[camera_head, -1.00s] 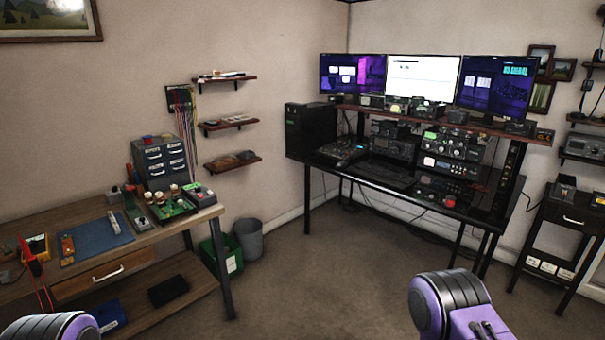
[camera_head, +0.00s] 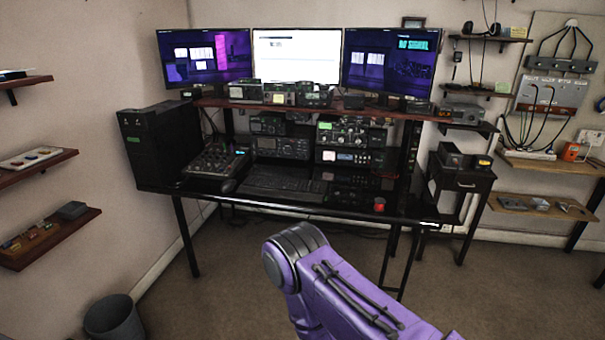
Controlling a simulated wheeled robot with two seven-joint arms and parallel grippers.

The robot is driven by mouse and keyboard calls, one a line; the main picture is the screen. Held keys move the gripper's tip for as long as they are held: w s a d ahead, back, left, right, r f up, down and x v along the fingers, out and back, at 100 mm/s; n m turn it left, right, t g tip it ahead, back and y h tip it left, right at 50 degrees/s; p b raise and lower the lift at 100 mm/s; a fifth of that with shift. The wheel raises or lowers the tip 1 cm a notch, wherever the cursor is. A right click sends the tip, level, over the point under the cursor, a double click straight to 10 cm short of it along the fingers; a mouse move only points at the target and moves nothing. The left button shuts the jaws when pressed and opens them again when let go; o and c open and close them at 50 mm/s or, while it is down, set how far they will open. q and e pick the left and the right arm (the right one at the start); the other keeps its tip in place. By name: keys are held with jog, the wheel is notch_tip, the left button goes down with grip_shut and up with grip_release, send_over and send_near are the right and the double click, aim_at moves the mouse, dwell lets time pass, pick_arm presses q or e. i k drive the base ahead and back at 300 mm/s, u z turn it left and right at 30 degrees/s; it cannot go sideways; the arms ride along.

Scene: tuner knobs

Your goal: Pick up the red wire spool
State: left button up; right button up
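A small red round object (camera_head: 379,204) sits near the front edge of the black desk (camera_head: 285,207), right of the keyboard. It is too small to tell for sure whether it is the red wire spool. A purple link of my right arm crosses the lower middle, in front of and below the desk. Neither of my grippers shows in the view.
Radios (camera_head: 350,135), a mixer (camera_head: 214,160) and a keyboard (camera_head: 285,184) crowd the desk. A black tower (camera_head: 155,145) stands at its left end. A side table (camera_head: 462,182) is at right, a grey bin (camera_head: 113,317) at lower left. Carpet in front is clear.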

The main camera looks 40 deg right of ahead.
aim_at(379, 202)
jog(key=z, duration=0.3)
jog(key=i, duration=1)
jog(key=z, duration=1.4)
jog(key=i, duration=0.85)
jog(key=z, duration=0.9)
